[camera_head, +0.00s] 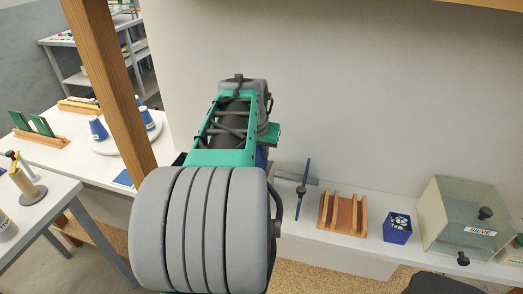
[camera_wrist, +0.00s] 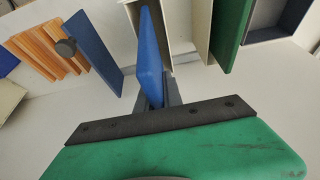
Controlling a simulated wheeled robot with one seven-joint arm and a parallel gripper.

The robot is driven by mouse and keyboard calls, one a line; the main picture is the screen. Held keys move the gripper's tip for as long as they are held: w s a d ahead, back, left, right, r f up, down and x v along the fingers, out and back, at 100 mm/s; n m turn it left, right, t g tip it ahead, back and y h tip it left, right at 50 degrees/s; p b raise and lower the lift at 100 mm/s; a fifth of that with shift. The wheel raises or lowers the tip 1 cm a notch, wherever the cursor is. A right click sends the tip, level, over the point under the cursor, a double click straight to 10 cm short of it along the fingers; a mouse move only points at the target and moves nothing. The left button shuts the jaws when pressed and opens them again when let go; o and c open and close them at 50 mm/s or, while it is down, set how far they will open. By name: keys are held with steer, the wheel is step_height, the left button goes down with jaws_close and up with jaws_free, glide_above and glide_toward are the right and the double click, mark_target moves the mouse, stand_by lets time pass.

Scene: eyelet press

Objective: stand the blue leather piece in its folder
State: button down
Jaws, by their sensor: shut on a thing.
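In the wrist view the blue leather piece (camera_wrist: 150,55) is a bright blue slab seen nearly edge-on. My gripper (camera_wrist: 165,92) is shut on its near end; only part of the grey fingers shows past the black bar and green housing. White folder walls (camera_wrist: 193,28) rise right beside the piece, with a green sheet (camera_wrist: 232,32) on their right. The piece overlaps a pale wall in the picture; I cannot tell whether it is inside the folder or in front of it. In the head view my arm hides the gripper and the piece.
A dark blue panel with a knob (camera_wrist: 92,50) stands left of the piece. A slotted wooden rack (camera_head: 343,222) is on the shelf, with a blue box (camera_head: 397,232) and a sieve box (camera_head: 458,215) to its right. A wooden post (camera_head: 108,80) stands left of my arm.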

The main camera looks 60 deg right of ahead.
mark_target(262, 163)
steer(key=shift+f+b, duration=1.6)
steer(key=shift+f, duration=0.7)
steer(key=c, duration=1.4)
jaws_free()
steer(key=v, duration=0.7)
steer(key=shift+r, duration=0.35)
steer(key=shift+a, duration=0.15)
